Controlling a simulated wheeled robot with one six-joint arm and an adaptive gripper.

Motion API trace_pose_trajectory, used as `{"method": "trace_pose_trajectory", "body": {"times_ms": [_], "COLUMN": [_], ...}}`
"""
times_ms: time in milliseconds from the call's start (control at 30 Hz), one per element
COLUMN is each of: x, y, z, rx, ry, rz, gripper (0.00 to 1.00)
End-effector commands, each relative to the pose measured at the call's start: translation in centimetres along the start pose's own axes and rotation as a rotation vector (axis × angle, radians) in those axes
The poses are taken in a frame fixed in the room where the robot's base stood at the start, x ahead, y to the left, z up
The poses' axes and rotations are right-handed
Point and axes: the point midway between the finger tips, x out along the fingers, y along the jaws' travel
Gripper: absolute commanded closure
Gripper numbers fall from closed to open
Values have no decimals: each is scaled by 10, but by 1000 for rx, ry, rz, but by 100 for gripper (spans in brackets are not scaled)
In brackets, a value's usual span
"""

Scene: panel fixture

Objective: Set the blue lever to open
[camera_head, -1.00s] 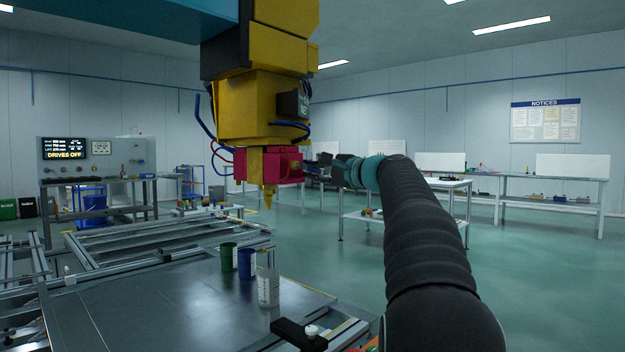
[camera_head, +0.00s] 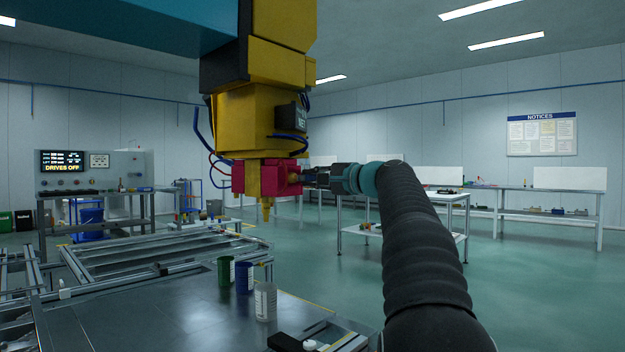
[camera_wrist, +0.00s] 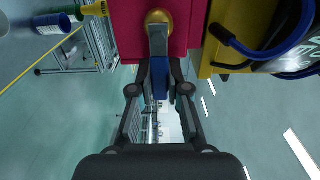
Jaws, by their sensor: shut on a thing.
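The blue lever (camera_wrist: 160,75) shows in the wrist view. Its grey arm runs from a brass hub (camera_wrist: 158,18) on a crimson block (camera_wrist: 125,30) down to a blue grip. My gripper (camera_wrist: 160,85) has its two dark fingers closed on both sides of the blue grip. In the head view, my gripper (camera_head: 314,177) reaches from the right to the side of the crimson block (camera_head: 262,179), under a yellow housing. The fingers and dark gripper hide most of the lever there. I cannot read any open or shut mark.
The yellow housing (camera_head: 245,115) hangs from a teal beam (camera_head: 130,22), with blue cables around it. A brass nozzle points down below the block.

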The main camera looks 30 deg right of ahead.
Motion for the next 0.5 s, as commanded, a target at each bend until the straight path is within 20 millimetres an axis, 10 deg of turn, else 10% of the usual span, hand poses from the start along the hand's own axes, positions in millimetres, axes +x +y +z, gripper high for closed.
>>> {"method": "trace_pose_trajectory", "body": {"times_ms": [67, 200, 500], "x": [0, 0, -1], "y": [0, 0, 0], "z": [0, 0, 0], "rx": [-2, -1, 0], "ry": [0, 0, 1], "rz": [0, 0, 0], "gripper": [100, 58, 58]}}
